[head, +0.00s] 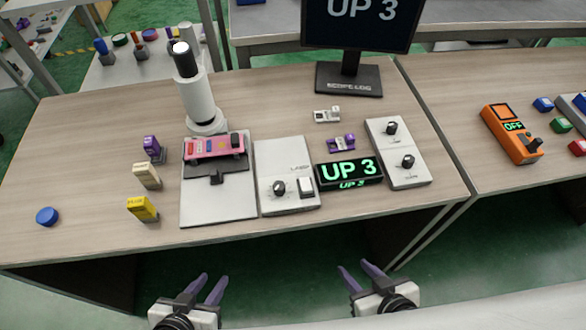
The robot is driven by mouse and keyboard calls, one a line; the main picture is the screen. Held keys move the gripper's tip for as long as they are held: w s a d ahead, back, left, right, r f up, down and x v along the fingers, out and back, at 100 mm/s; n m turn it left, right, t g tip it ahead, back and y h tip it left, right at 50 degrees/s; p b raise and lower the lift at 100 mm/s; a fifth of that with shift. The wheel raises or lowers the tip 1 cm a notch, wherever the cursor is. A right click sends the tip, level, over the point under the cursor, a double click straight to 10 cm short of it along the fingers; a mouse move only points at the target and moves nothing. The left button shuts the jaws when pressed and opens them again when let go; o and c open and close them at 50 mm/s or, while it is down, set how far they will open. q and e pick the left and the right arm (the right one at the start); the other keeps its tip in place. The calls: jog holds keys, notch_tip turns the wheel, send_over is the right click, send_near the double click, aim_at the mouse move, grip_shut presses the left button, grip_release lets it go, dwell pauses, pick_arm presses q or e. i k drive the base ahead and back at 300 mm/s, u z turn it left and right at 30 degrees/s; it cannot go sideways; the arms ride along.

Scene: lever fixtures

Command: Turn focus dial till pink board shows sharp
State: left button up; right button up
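The pink board (214,146) lies on the holder of the grey stage plate (218,204), in front of the white microscope (199,96). A grey panel to its right carries a black dial (279,188) and a white switch. A second panel (398,144) carries an upper black dial (392,128) and a lower black dial (408,161); the labels are too small to tell which is the focus dial. A black display (349,173) reads "UP 3" in green. My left gripper (213,279) and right gripper (354,266) are open and empty, in front of the table edge, touching nothing.
A monitor (360,22) at the back also reads "UP 3", its top cut off. Purple, cream and yellow blocks (142,209) and a blue disc (47,216) stand at left. A purple part (341,143) lies behind the display. An orange meter (511,133) reads "OFF" on the right table.

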aim_at(280, 186)
jog(key=z, duration=1)
jog(key=k, duration=0.75)
jog(key=u, duration=1)
jog(key=i, duration=0.5)
jog(key=u, duration=0.1)
